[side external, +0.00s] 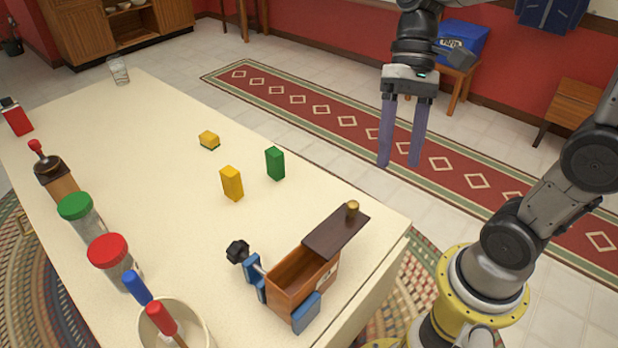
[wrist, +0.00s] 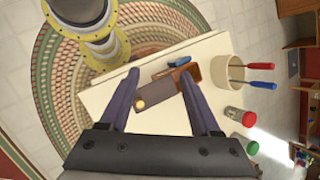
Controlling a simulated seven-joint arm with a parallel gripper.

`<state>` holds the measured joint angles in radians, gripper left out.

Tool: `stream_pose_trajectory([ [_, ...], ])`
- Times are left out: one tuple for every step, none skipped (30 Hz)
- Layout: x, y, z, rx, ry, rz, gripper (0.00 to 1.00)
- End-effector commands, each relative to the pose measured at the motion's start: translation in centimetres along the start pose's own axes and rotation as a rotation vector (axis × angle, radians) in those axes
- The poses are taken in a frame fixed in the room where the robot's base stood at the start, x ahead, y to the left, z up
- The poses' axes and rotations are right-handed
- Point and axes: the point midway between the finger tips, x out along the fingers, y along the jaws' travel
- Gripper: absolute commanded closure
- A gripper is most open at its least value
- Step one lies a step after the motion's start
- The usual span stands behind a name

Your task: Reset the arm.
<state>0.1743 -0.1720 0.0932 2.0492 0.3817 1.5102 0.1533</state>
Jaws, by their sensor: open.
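My gripper (side external: 400,163) hangs in the air in the side external view, beyond the table's right edge and over the runner rug. Its two long purple-grey fingers are apart with nothing between them. The fingers also show in the wrist view (wrist: 168,88), with the table and a wooden box seen far below between them. The wooden box (side external: 293,292) sits near the table's front right corner. Its dark lid (side external: 336,231) with a gold knob is slid partly back, so part of the box is open. A blue clamp (side external: 306,312) is at its side.
The cream table (side external: 150,160) carries a green block (side external: 275,163), a yellow block (side external: 232,183) and a yellow-green piece (side external: 209,140). Jars with green (side external: 75,206) and red (side external: 108,251) lids and a crock (side external: 190,322) of tools line its left side. The air around my gripper looks clear.

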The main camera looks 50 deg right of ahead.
Motion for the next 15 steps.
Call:
stream_pose_trajectory([
  [0.1, 0.3, 1.3, -0.051, 0.073, 0.023, 0.36],
  [0.2, 0.6, 1.8, -0.077, 0.114, 0.037, 0.36],
  [0.3, 1.0, 2.4, -0.112, 0.171, 0.053, 0.36],
  [0.4, 1.4, 2.8, -0.140, 0.214, 0.066, 0.36],
  [0.5, 1.7, 3.1, -0.167, 0.256, 0.078, 0.36],
  [0.6, 2.2, 3.6, -0.204, 0.314, 0.094, 0.36],
  [0.7, 2.6, 3.8, -0.230, 0.356, 0.107, 0.36],
  [0.8, 3.0, 4.0, -0.255, 0.398, 0.118, 0.36],
  [0.9, 3.5, 4.2, -0.289, 0.453, 0.132, 0.36],
  [0.9, 3.8, 4.3, -0.313, 0.493, 0.144, 0.36],
  [1.0, 4.2, 4.3, -0.336, 0.531, 0.154, 0.36],
  [1.0, 4.6, 4.3, -0.364, 0.580, 0.169, 0.36],
  [1.1, 5.0, 4.2, -0.382, 0.614, 0.180, 0.36],
  [1.1, 5.3, 4.1, -0.401, 0.649, 0.191, 0.36],
  [1.1, 5.8, 3.7, -0.425, 0.694, 0.211, 0.36],
])
